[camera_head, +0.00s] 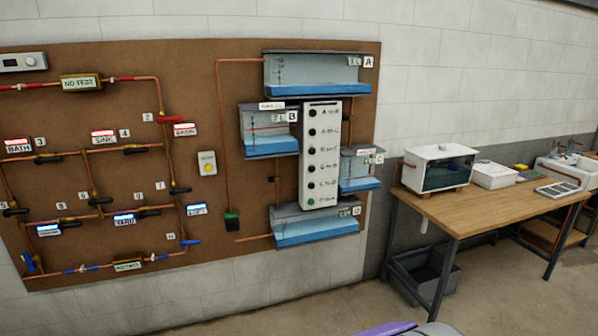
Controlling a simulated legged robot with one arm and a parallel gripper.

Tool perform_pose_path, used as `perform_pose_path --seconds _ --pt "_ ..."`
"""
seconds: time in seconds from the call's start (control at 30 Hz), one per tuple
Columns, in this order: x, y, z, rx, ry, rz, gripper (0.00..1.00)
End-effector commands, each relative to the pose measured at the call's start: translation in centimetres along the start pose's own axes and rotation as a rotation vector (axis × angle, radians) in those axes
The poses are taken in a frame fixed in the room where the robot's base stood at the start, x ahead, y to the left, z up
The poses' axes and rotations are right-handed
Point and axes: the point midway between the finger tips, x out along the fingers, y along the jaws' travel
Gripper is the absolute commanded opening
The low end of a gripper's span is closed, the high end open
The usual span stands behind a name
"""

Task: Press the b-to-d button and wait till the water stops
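A white button panel (321,155) hangs on the brown board, with a column of several round buttons. Most are dark and the lowest one (311,202) is green. The small labels are blurred, so I cannot tell for sure which is b-to-d; a fourth-row button (312,168) is among them. Tank A (318,72) is at the top, with blue water low in it. Tank C (361,168) is at right and tank D (317,225) below, both holding blue water. My gripper is not in view.
Copper pipes with valves and labels cover the board's left side. A small yellow-and-white switch (208,163) sits between pipes and tanks. A wooden table (500,212) with a glass-fronted box (440,168) stands at right, a grey bin (422,272) beneath. Floor before the board looks clear.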

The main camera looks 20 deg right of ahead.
Motion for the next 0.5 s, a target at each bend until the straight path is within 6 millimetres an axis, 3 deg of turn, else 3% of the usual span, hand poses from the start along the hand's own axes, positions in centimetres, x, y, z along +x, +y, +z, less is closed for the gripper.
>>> perform_pose_path --seconds 0.3,0.5 --pt "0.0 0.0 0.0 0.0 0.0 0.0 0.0" --pt "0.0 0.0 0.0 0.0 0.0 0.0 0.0"
